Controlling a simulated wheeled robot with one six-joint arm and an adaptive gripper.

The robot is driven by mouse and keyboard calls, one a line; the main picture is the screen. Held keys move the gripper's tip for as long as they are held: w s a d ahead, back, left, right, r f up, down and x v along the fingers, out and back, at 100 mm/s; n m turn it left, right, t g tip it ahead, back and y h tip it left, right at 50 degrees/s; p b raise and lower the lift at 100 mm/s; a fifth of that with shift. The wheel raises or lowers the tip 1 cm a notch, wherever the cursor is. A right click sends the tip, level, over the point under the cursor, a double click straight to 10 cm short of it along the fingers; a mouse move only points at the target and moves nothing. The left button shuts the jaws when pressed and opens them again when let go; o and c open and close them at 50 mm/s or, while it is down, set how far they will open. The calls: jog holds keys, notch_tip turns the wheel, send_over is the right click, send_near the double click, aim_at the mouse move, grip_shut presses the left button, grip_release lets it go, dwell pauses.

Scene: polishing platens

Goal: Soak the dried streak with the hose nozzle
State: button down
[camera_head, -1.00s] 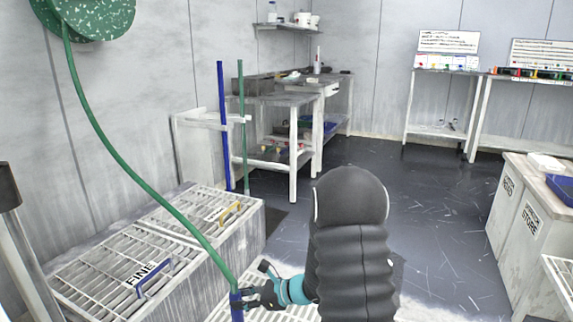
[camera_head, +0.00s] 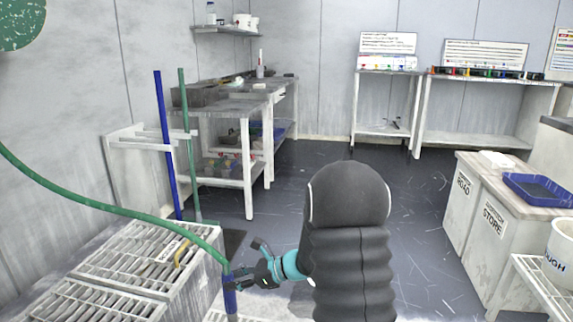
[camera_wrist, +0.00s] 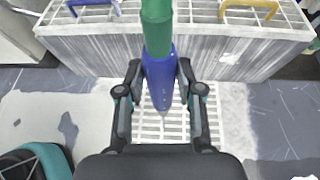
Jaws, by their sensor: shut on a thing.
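My gripper (camera_head: 246,270) is shut on the blue hose nozzle (camera_head: 230,296), with the green hose (camera_head: 120,208) running from it up to the left. In the wrist view my gripper (camera_wrist: 159,76) has one finger on each side of the nozzle (camera_wrist: 158,84), which points down above a white floor grate. The hose (camera_wrist: 157,25) rises from its top. The floor beside the grate is pale, with a grey mark (camera_wrist: 68,130) left of the nozzle. I cannot tell whether this is the dried streak. No water shows.
Slatted grey bins (camera_head: 135,262) stand at the left, close to the nozzle. Behind them are a blue pole (camera_head: 165,145), a green pole (camera_head: 187,140) and a workbench (camera_head: 232,108). Cabinets (camera_head: 490,205) and a white stand (camera_head: 545,292) are at the right.

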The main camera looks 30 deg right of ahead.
jog(key=s+d+r+n+g+p, duration=0.1)
jog(key=s+d+r+p, duration=0.2)
jog(key=r, duration=1.1)
jog(key=s+d+r+n+g+y+p, duration=0.1)
jog(key=d+r+p, duration=0.25)
jog(key=r, duration=0.95)
jog(key=s+d+r+n+g+p, duration=0.1)
jog(key=s+d+r+p, duration=0.3)
jog(key=r, duration=1)
jog(key=w+a+r, duration=0.4)
jog(key=w+a, duration=0.1)
jog(key=a, duration=0.5)
jog(key=w+a+r, duration=0.4)
jog(key=a, duration=0.6)
jog(key=w+a+r, duration=0.4)
jog(key=w+a, duration=0.1)
jog(key=a, duration=0.5)
jog(key=s+a+r, duration=0.2)
jog(key=s+a, duration=0.3)
jog(key=a, duration=0.3)
jog(key=s+a+r, duration=0.3)
jog(key=s+a, duration=0.2)
jog(key=a, duration=0.3)
jog(key=s+a+r+p, duration=0.1)
jog(key=s+a+r, duration=0.2)
jog(key=s+a, duration=0.2)
jog(key=a, duration=0.3)
jog(key=shift+a, duration=0.15)
jog(key=shift+f, duration=0.15)
